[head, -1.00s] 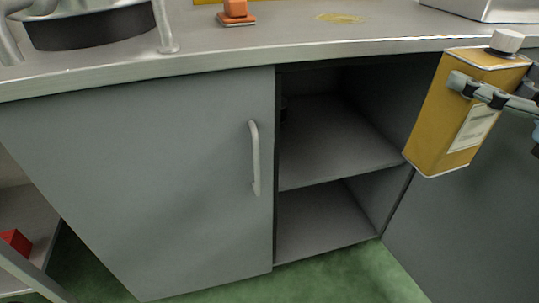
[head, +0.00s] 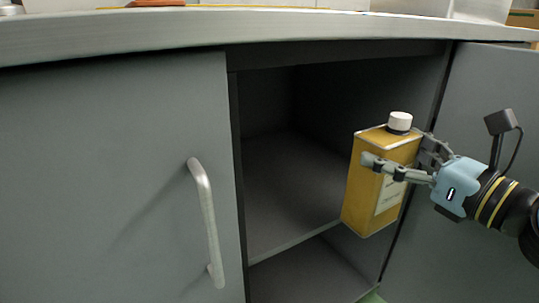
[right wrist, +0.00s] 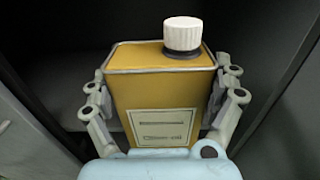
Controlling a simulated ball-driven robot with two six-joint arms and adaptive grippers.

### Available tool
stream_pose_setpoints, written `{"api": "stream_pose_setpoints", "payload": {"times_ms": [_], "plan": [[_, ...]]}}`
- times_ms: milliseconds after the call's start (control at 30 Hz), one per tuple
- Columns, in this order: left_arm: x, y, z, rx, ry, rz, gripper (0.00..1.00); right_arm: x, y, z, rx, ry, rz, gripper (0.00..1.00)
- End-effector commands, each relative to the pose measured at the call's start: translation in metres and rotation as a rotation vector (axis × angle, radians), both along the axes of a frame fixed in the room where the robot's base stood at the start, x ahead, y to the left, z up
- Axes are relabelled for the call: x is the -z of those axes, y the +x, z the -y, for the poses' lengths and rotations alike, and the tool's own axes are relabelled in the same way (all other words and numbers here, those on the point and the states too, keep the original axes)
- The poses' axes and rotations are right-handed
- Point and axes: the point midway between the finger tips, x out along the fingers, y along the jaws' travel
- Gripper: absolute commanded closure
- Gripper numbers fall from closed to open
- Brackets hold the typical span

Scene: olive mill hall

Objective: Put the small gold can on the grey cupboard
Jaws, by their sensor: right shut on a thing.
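The small gold can (head: 371,170) has a white cap and a pale label. My right gripper (head: 398,168) is shut on it and holds it upright, slightly tilted, in front of the open right side of the grey cupboard (head: 110,180). In the right wrist view the can (right wrist: 160,90) sits between both fingers (right wrist: 163,100), label facing the camera. The cupboard's dark inside shows behind it, with a middle shelf (head: 285,205) and a lower floor. The can hides part of the shelf's right side. My left gripper is not in view.
The cupboard's left door (head: 100,190) is shut, with a metal handle (head: 208,222). The right door (head: 475,100) stands open behind my right arm. The metal worktop (head: 200,30) runs above the opening. The visible part of the middle shelf is bare.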

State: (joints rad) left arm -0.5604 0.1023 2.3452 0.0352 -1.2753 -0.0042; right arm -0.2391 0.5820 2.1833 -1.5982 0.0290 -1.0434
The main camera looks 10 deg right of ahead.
Motion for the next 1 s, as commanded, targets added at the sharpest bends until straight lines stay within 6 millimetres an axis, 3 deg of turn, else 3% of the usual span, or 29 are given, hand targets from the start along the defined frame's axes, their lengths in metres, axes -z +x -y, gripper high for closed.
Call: {"api": "stream_pose_setpoints", "payload": {"times_ms": [167, 367, 700, 1000], "plan": [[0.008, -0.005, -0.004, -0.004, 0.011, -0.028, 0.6, -0.01, 0.022, -0.006, 0.006, 0.007, 0.016, 0.64], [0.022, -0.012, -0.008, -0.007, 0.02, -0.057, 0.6, -0.007, 0.07, -0.025, 0.003, 0.008, 0.012, 0.64], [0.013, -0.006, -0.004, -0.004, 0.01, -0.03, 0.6, -0.002, 0.143, -0.052, 0.0, 0.006, 0.007, 0.64], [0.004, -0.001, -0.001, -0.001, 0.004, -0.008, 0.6, -0.003, 0.166, -0.06, 0.001, 0.003, 0.006, 0.64]]}}
